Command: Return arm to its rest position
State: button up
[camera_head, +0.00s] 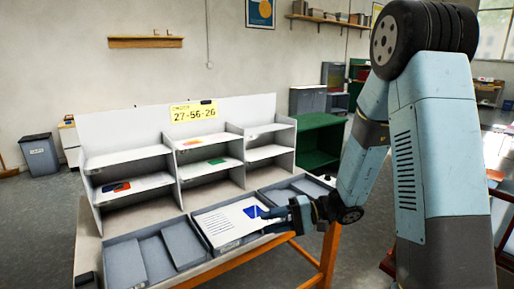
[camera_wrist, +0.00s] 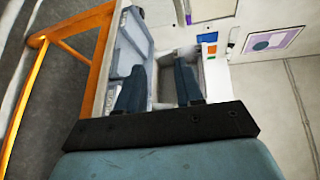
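My arm reaches down from the right in the head view, with my gripper (camera_head: 272,219) low over the front right of the middle tray on the table. In the wrist view the two dark fingers of my gripper (camera_wrist: 160,68) stand apart with nothing seen between them. A white sheet (camera_head: 224,222) with a dark blue patch and printed marks lies in the middle tray. A blue piece (camera_head: 252,211) shows on the sheet beside the fingers. The fingertips partly cover the sheet's right side, and I cannot tell whether they touch it.
A white shelf rack (camera_head: 180,150) with coloured cards stands along the table's back, under a yellow sign (camera_head: 194,112). Grey trays (camera_head: 125,262) lie on either side of the sheet. The table's orange frame (camera_head: 329,255) is close below my forearm. A green cabinet (camera_head: 318,143) stands behind.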

jog(key=s+d+r+t+h, duration=0.7)
jog(key=s+d+r+h, duration=0.9)
jog(key=d, duration=0.3)
jog(key=shift+s+r, duration=0.2)
jog(key=shift+r, duration=0.65)
